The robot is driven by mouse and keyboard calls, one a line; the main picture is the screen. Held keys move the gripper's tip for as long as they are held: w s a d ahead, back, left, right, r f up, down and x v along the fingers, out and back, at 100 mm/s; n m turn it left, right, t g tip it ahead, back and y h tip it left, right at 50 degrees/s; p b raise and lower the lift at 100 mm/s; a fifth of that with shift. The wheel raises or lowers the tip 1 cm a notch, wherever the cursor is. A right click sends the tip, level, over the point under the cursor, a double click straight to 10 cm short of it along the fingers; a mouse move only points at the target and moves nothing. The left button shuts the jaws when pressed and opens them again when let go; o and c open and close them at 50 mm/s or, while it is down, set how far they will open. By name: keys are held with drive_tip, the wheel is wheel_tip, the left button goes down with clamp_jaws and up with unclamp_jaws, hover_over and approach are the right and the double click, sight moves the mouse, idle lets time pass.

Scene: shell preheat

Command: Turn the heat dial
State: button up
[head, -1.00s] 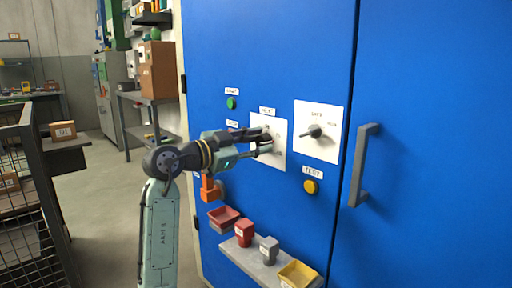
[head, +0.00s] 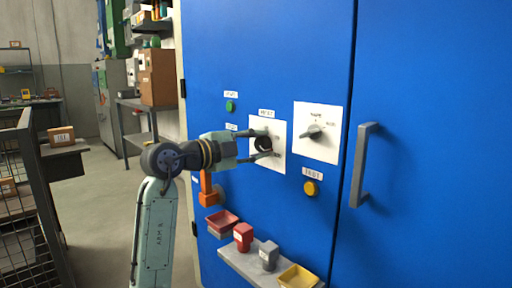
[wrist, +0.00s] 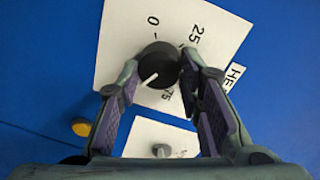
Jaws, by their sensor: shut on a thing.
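The heat dial (head: 263,144) is a round black knob on a white plate (head: 281,160) on the blue cabinet front. In the wrist view the dial (wrist: 158,62) has a white pointer line toward its lower left. Marks 0, 25 and 75 show around it, and part of a label starting "HE" (wrist: 234,73). My gripper (head: 269,145) reaches it from the left, one finger above and one below. In the wrist view my gripper (wrist: 161,75) has its fingers on either side of the dial, closed on it.
A second white plate with a grey selector knob (head: 312,132) is to the right. A yellow button (head: 311,188), a green button (head: 230,106) and an orange handle (head: 207,190) are nearby. A shelf (head: 240,262) with small bins is below. A grey door handle (head: 362,165) stands out at right.

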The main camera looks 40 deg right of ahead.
idle(0.3)
drive_tip(key=o, duration=1.2)
drive_tip(key=shift+c, duration=0.2)
drive_tip(key=a, duration=1.2)
drive_tip(key=shift+s+r, duration=0.3)
drive_tip(key=shift+r, duration=0.05)
